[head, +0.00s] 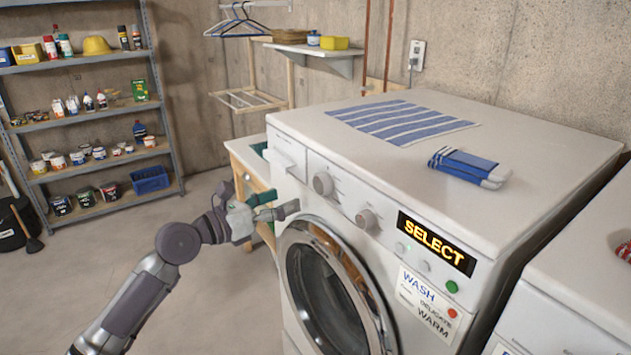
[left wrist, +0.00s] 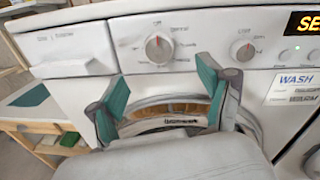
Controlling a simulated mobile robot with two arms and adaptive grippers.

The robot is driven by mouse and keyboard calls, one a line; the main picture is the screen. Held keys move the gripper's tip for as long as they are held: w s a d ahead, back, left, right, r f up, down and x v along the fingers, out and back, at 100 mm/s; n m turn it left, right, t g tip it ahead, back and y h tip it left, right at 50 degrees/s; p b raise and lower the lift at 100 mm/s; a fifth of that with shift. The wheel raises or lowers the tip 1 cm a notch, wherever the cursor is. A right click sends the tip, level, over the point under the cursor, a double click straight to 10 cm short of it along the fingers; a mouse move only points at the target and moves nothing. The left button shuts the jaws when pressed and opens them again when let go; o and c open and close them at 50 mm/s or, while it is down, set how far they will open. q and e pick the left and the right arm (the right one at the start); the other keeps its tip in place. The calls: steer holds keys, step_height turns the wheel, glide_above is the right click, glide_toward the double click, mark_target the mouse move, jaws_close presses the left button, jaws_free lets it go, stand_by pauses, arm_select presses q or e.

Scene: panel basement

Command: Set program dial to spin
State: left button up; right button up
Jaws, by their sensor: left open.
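The white washing machine (head: 430,185) has two round dials on its front panel. The left dial (head: 322,183) also shows in the left wrist view (left wrist: 158,47), with a red mark near its top and small labels around it, one of which seems to read "Off". The right dial (head: 366,219) shows there too (left wrist: 243,51). The display (head: 436,243) reads "SELECT". My left gripper (head: 272,205) is open and empty in front of the panel, below and left of the left dial, apart from it. In the wrist view its fingers (left wrist: 162,95) spread below that dial. My right gripper is not visible.
A note (head: 427,305) below the display reads "WASH", "DELICATE", "WARM". A green button (head: 452,287) is beside it. The round door (head: 325,290) is shut. A striped cloth (head: 402,121) and a folded blue cloth (head: 468,168) lie on top.

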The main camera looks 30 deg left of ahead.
mark_target(318, 186)
arm_select(q)
steer(key=p+x, duration=0.2)
steer(key=x, duration=0.6)
steer(key=shift+a+r, duration=0.1)
steer(key=shift+w+d, duration=0.2)
steer(key=shift+w, duration=0.4)
steer(key=c, duration=1.2)
steer(key=shift+o, duration=0.2)
